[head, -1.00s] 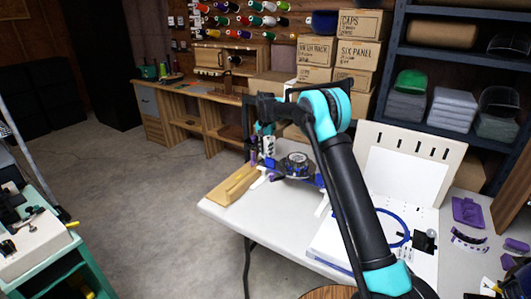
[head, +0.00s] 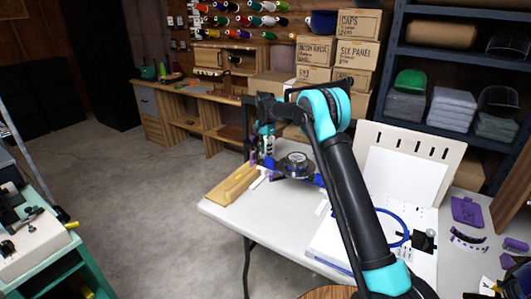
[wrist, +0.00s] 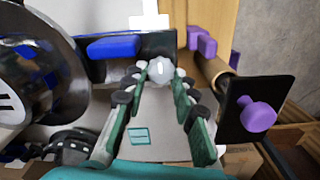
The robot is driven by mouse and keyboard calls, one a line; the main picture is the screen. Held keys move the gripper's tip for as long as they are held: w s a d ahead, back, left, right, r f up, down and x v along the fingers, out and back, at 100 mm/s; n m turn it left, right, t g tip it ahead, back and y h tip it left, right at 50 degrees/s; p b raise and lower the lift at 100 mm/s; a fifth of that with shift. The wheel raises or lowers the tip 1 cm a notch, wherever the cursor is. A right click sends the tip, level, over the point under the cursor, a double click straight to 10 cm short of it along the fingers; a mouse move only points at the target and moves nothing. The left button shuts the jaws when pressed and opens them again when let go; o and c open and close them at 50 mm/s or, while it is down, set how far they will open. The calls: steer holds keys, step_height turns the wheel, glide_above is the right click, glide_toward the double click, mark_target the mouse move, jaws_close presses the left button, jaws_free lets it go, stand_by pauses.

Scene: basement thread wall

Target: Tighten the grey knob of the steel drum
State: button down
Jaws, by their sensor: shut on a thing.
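The grey knob (wrist: 160,69) shows in the wrist view as a small, pale, rounded piece between my fingertips. My gripper (wrist: 160,78) is shut on it, with a green-sided finger on each side. The large dark and steel round body at the left of the wrist view looks like the steel drum (wrist: 32,75). In the head view my gripper (head: 267,158) is low at the table's far left part, beside the round drum assembly (head: 294,165). The knob is too small to make out there.
A purple knob (wrist: 258,116) on a black plate stands right of my gripper. A blue block (wrist: 113,47) lies to the left. A wooden holder (head: 231,185) sits at the table's left edge. A white board (head: 405,170) and blue hoop (head: 394,226) are at the right.

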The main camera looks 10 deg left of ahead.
steer(key=shift+w, duration=0.1)
steer(key=c, duration=1.2)
jaws_free()
step_height(320, 180, up, 12)
steer(key=shift+d, duration=0.1)
